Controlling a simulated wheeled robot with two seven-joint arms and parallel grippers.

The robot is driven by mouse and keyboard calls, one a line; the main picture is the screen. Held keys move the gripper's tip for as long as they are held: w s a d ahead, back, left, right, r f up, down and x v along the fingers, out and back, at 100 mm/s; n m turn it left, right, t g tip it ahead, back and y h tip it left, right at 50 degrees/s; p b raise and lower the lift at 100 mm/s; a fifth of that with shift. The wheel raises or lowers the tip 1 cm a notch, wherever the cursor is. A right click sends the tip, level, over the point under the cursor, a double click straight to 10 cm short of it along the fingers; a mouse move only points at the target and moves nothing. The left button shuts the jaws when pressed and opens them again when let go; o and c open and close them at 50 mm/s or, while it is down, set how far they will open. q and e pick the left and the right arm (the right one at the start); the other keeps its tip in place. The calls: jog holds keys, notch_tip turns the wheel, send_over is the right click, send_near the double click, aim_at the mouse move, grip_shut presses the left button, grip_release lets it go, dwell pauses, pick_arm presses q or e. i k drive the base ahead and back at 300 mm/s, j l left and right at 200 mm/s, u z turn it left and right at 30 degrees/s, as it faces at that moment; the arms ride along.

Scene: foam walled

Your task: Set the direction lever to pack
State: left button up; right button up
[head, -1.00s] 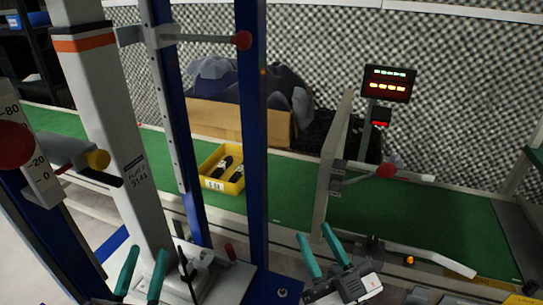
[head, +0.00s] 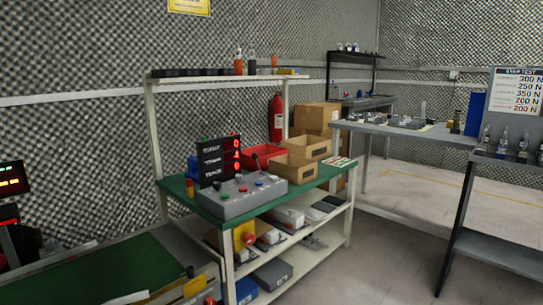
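I cannot make out a lever marked as the direction lever in the head view, nor any "pack" label. A grey control box (head: 240,196) with several coloured buttons and knobs sits on the green-topped bench (head: 190,207). A black display (head: 219,160) with red digits stands behind it. At the lower left is the end of the green conveyor (head: 110,274), with a pale bar (head: 128,298) cut off by the bottom edge. Neither of my grippers is in view.
Open boxes (head: 300,165), a red bin (head: 262,155) and a red extinguisher (head: 276,117) are around the bench's right end. A grey table (head: 405,128) stands behind, and a dark-framed stand (head: 500,250) at the right. Floor (head: 400,258) is clear between bench and stand.

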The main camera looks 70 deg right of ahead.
aim_at(255, 156)
jog(key=z, duration=1.85)
jog(key=i+j+z, duration=0.15)
jog(key=i+z, duration=0.15)
jog(key=i+j+z, duration=0.3)
jog(key=i, duration=0.2)
